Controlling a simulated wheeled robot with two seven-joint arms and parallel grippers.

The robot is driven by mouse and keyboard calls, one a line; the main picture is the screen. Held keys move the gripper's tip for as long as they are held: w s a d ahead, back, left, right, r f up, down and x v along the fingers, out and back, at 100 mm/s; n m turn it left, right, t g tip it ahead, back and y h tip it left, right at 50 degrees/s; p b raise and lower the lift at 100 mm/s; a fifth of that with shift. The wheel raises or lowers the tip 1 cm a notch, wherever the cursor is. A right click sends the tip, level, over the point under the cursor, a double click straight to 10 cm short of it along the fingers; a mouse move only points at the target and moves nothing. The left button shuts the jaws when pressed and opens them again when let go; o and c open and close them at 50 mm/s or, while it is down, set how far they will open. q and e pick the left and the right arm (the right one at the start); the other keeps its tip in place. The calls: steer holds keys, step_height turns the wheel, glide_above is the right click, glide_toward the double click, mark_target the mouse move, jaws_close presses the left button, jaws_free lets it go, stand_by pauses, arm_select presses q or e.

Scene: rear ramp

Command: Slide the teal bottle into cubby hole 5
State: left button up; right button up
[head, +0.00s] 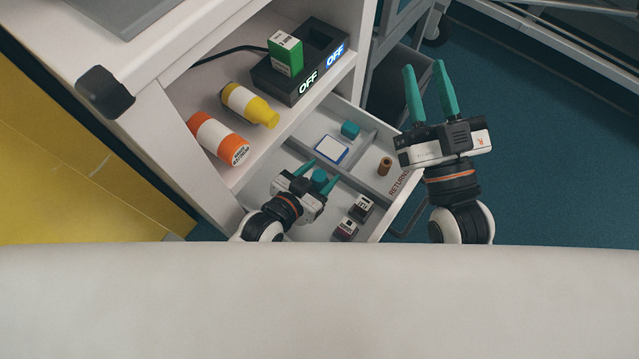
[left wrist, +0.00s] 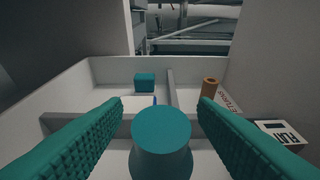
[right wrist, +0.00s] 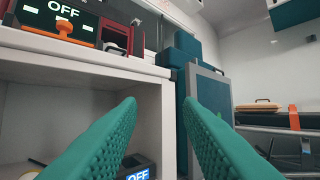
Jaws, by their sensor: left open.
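The teal bottle (head: 319,177) stands in the open drawer (head: 345,107), partly hidden by my left gripper (head: 319,172). In the left wrist view the bottle (left wrist: 160,140) shows as a teal round-topped shape between the two spread fingers, with gaps on both sides. My left gripper is open and low over the drawer. My right gripper (head: 424,68) is open and empty, held to the right of the drawer. It points at shelving in the right wrist view. I cannot make out a cubby hole marked 5.
The drawer also holds a teal cube (head: 350,130), a white-and-blue card (head: 331,149), a brown cylinder (head: 385,166) and small dark boxes (head: 361,207). The shelf above holds an orange bottle (head: 218,139), a yellow bottle (head: 249,104) and a green box (head: 286,54) in a black unit.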

arm_select(q)
steer(key=shift+c, duration=0.2)
jaws_close()
steer(key=shift+r, duration=0.15)
